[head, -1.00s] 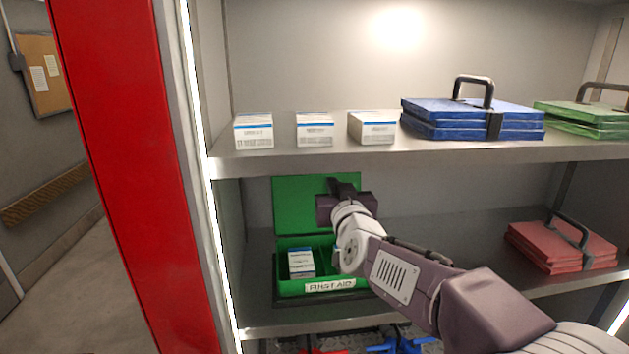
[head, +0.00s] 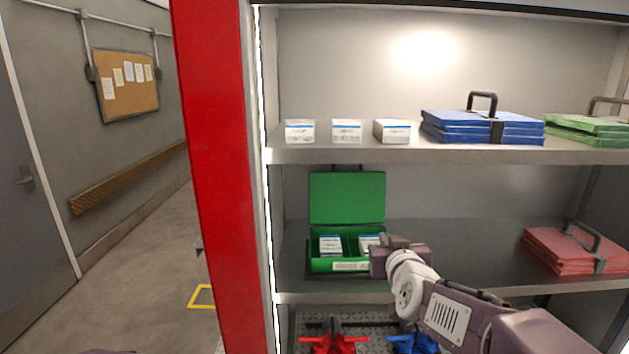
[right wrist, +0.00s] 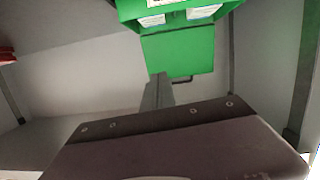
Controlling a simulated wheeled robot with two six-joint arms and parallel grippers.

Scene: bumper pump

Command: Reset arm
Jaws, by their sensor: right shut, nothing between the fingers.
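My right arm comes in from the lower right of the head view. Its gripper (head: 390,241) is in front of the right end of the green first aid box and hides part of it. In the right wrist view the gripper (right wrist: 157,90) is shut with nothing in it. The first aid box (head: 318,265) stands on the middle shelf with its lid (head: 347,198) raised. Two white boxes (head: 330,245) (head: 369,243) are inside it. The first aid box also shows at the top of the right wrist view (right wrist: 178,52). My left gripper is not in view.
The upper shelf (head: 450,154) holds three white boxes (head: 346,131), a blue case (head: 482,127) and a green case (head: 590,127). A red case (head: 575,250) lies right on the middle shelf. Red (head: 333,343) and blue (head: 414,343) items sit below. A red post (head: 215,180) stands left; floor beyond is open.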

